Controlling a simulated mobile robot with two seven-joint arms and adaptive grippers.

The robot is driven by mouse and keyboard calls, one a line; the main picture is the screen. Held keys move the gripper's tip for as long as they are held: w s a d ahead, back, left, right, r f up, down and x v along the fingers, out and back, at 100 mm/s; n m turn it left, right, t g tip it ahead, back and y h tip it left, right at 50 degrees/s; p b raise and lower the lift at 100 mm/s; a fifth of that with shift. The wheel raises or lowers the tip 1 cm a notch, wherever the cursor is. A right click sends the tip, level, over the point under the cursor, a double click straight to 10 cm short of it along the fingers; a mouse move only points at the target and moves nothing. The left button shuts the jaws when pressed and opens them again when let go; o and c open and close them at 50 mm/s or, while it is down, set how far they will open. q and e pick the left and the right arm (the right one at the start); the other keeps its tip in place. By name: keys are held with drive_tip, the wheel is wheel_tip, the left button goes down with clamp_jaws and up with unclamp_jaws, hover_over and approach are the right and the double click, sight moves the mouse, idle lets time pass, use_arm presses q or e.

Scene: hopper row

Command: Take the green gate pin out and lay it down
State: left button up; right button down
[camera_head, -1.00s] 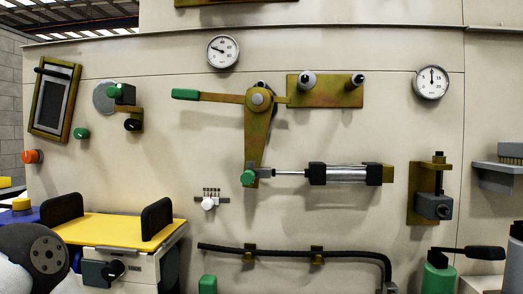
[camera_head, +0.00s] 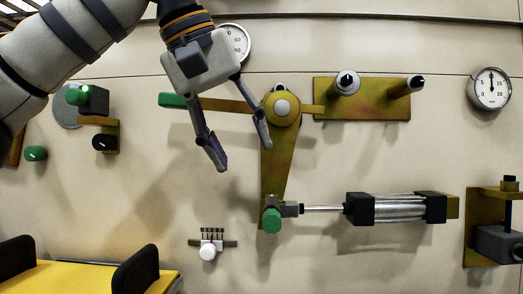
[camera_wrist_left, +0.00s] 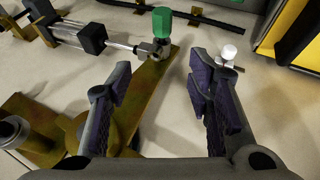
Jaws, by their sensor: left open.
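The green gate pin (camera_head: 271,220) sits at the lower end of the brass lever arm (camera_head: 275,165), where the cylinder rod's clevis (camera_head: 291,209) joins it. In the left wrist view the green pin head (camera_wrist_left: 174,21) shows beyond my fingertips, at top centre. My left gripper (camera_head: 242,158) is open and empty, in front of the panel above and left of the pin. In the left wrist view its two fingers (camera_wrist_left: 158,88) are spread, with the lever arm passing beneath the left finger. My right gripper is not in view.
A cylinder (camera_head: 395,208) runs right from the pin. A green-tipped handle (camera_head: 172,101) extends left from the lever pivot. A small white knob (camera_head: 208,252) is lower left of the pin. A yellow-topped tray (camera_head: 85,278) stands at bottom left.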

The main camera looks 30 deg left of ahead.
sight(268, 209)
use_arm(q)
drive_tip(key=x, duration=0.3)
drive_tip(key=b+x, duration=0.1)
drive_tip(key=x, duration=0.7)
drive_tip(key=shift+s+d+f, duration=0.15)
drive_tip(key=shift+s+f, duration=0.05)
drive_tip(key=shift+f, duration=0.1)
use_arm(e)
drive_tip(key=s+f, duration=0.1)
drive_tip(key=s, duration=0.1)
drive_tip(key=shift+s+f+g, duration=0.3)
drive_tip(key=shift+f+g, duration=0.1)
use_arm(q)
drive_tip(key=shift+c, duration=0.3)
clamp_jaws()
drive_tip(key=shift+s+d+r, duration=0.2)
drive_tip(key=shift+s+d, duration=0.05)
drive_tip(key=shift+s, duration=0.25)
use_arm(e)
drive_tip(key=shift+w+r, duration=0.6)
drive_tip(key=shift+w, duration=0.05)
